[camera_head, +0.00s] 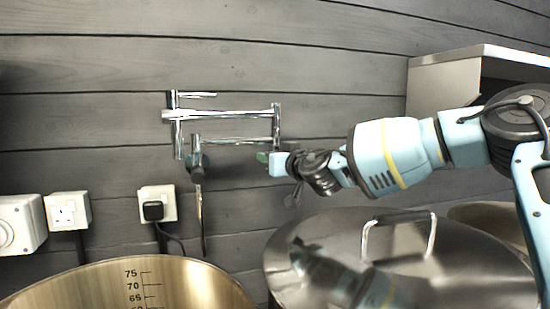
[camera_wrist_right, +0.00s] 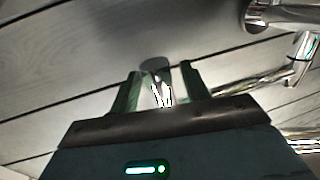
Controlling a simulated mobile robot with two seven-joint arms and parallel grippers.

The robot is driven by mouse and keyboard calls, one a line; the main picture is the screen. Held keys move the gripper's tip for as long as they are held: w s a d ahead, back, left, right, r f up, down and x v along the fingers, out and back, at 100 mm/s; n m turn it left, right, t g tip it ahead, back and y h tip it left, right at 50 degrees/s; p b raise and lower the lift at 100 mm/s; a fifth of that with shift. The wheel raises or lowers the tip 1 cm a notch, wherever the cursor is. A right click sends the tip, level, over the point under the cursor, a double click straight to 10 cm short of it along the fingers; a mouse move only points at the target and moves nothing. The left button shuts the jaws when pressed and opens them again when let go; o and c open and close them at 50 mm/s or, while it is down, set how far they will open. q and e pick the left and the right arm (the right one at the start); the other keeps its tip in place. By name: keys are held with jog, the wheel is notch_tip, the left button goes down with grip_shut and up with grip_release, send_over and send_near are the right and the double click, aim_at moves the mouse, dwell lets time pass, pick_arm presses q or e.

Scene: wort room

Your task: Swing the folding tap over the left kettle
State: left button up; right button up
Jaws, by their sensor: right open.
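The chrome folding tap (camera_head: 225,114) is on the grey plank wall in the head view, folded with its two arms one above the other. Its elbow (camera_head: 277,125) is at the right and its free end with a short downward spout (camera_head: 178,140) at the left. The left kettle (camera_head: 130,280) is the open steel pot below, with volume marks inside. My right gripper (camera_head: 265,158) is open just below the elbow. In the right wrist view a chrome piece (camera_wrist_right: 157,80) shows between its fingers; I cannot tell whether they touch it. My left gripper is out of view.
A second kettle with a domed steel lid (camera_head: 400,265) and a bar handle stands at the right, below my right arm. Sockets (camera_head: 68,211) and a black plug (camera_head: 153,210) with a cable are on the wall.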

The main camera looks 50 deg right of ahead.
jog(key=shift+c, duration=0.4)
grip_shut()
jog(key=shift+s+a+f, duration=0.1)
jog(key=shift+s+a, duration=0.05)
jog(key=shift+s, duration=0.05)
jog(key=s+a+b, duration=0.2)
jog(key=s+a, duration=0.6)
dwell(0.4)
jog(key=shift+a, duration=0.1)
